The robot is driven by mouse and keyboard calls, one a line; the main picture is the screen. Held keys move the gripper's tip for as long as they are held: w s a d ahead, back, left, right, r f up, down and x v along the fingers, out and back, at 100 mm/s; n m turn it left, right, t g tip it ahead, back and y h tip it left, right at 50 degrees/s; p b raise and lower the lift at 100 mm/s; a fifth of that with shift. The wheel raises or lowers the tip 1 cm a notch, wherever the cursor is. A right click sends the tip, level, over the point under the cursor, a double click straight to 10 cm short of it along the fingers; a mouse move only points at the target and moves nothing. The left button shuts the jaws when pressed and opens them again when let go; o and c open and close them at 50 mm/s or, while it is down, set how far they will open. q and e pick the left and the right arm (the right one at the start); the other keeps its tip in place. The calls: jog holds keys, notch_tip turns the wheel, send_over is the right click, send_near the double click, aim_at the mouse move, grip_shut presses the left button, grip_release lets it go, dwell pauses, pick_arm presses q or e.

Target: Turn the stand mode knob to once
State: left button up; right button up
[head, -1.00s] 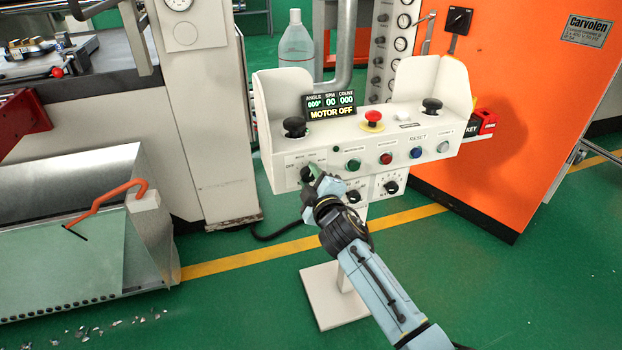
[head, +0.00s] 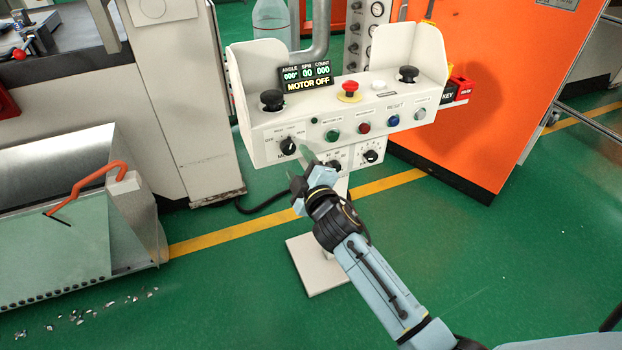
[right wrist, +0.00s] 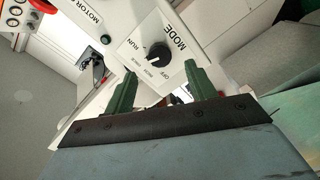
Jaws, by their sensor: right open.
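The stand mode knob (head: 288,146) is a small black knob on a white plate at the left of the control stand's front face. In the right wrist view the knob (right wrist: 158,53) sits under the word MODE, with OFF, RUN and small labels around it; I cannot tell which label it points to. My right gripper (head: 301,168) is open, just below and right of the knob, apart from it. In the right wrist view its green fingers (right wrist: 160,74) are spread with nothing between them. My left gripper is not in view.
The white control stand (head: 300,115) carries a display (head: 306,76) reading MOTOR OFF, a red stop button (head: 348,88) and several coloured buttons. A second knob (head: 371,156) is lower right. An orange cabinet (head: 490,110) stands at right and a metal chute (head: 50,160) at left.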

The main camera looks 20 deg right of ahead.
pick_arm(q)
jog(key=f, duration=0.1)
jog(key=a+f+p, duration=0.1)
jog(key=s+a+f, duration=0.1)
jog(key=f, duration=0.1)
pick_arm(e)
jog(key=s, duration=0.7)
jog(key=shift+s+r, duration=0.15)
jog(key=shift+s, duration=0.05)
jog(key=shift+d, duration=0.1)
